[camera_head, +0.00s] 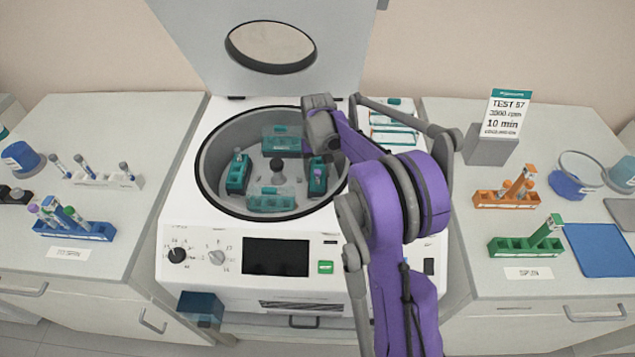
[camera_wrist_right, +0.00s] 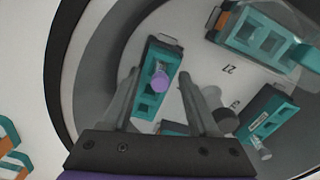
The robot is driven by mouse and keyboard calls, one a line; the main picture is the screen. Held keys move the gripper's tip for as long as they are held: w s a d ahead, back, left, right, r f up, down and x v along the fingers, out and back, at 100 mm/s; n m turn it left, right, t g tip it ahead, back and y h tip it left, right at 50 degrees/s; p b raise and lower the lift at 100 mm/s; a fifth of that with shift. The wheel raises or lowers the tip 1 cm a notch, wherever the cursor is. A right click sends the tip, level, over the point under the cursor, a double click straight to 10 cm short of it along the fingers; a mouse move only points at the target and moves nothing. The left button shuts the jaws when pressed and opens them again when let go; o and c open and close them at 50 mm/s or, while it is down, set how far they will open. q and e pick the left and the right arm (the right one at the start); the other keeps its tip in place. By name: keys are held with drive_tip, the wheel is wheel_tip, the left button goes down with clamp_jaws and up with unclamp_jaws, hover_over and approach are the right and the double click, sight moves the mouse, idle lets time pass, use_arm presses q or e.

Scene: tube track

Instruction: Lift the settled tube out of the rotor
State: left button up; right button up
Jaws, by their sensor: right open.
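The open centrifuge holds a round rotor (camera_head: 262,172) with several teal buckets. A purple-capped tube (camera_head: 317,172) stands in the right-hand bucket (camera_head: 325,184). In the right wrist view the purple cap (camera_wrist_right: 158,82) shows between my finger tips, with the teal bucket (camera_wrist_right: 150,103) around the tube. My right gripper (camera_head: 320,150) is open above that bucket; its two fingers (camera_wrist_right: 160,72) lie either side of the tube, and I cannot tell whether they touch it. Another tube (camera_head: 238,153) stands in the left-hand bucket (camera_head: 236,176). My left gripper is not in view.
The raised lid (camera_head: 200,40) stands behind the bowl, whose rim (camera_head: 200,185) surrounds the rotor. A blue rack (camera_head: 75,231) and a white rack (camera_head: 90,180) with tubes are at left. Orange (camera_head: 505,199) and green (camera_head: 520,246) racks and a blue mat (camera_head: 605,255) are at right.

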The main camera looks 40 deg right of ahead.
drive_tip(key=shift+f, duration=0.25)
clamp_jaws()
drive_tip(key=shift+r, duration=0.15)
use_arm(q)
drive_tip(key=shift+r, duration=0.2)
use_arm(e)
wheel_tip(320, 180, up, 10)
drive_tip(key=shift+f, duration=0.1)
idle(0.4)
use_arm(q)
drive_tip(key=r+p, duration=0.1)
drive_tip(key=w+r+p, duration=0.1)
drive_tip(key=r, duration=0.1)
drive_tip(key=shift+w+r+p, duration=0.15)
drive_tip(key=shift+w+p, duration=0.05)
drive_tip(key=shift+p, duration=0.1)
use_arm(e)
wheel_tip(320, 180, up, 5)
drive_tip(key=shift+f, duration=0.15)
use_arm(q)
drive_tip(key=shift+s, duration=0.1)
use_arm(e)
drive_tip(key=shift+s, duration=0.1)
